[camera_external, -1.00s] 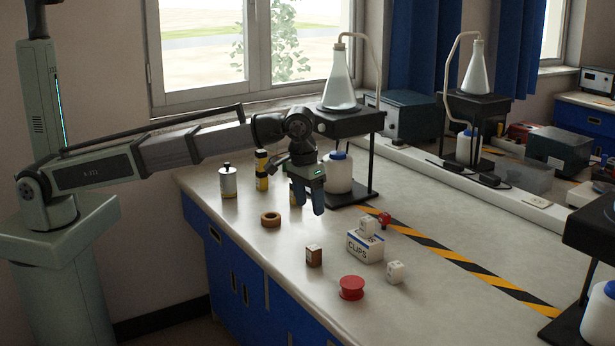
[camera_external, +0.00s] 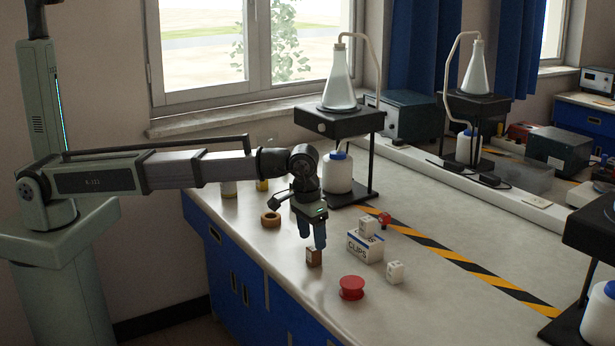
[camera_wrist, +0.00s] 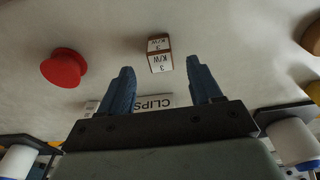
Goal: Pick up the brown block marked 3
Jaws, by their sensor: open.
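The brown block marked 3 (camera_external: 314,257) stands on the bench near its front edge in the external view. In the wrist view the block (camera_wrist: 159,54) shows a white label reading "3 K/W" and brown edges. My gripper (camera_external: 312,240) is open and empty, with its blue fingers pointing down just above the block in the external view. In the wrist view my gripper (camera_wrist: 160,75) has its fingers spread apart, with the block seen between and a little beyond the tips. I cannot tell the exact height of the tips above the block.
A white CLIPS box (camera_external: 365,247) with a white block (camera_external: 367,225) on top stands to the right. Another white block (camera_external: 395,271) and a red spool-shaped object (camera_external: 352,288) are close by. A tan tape ring (camera_external: 270,219) lies behind left.

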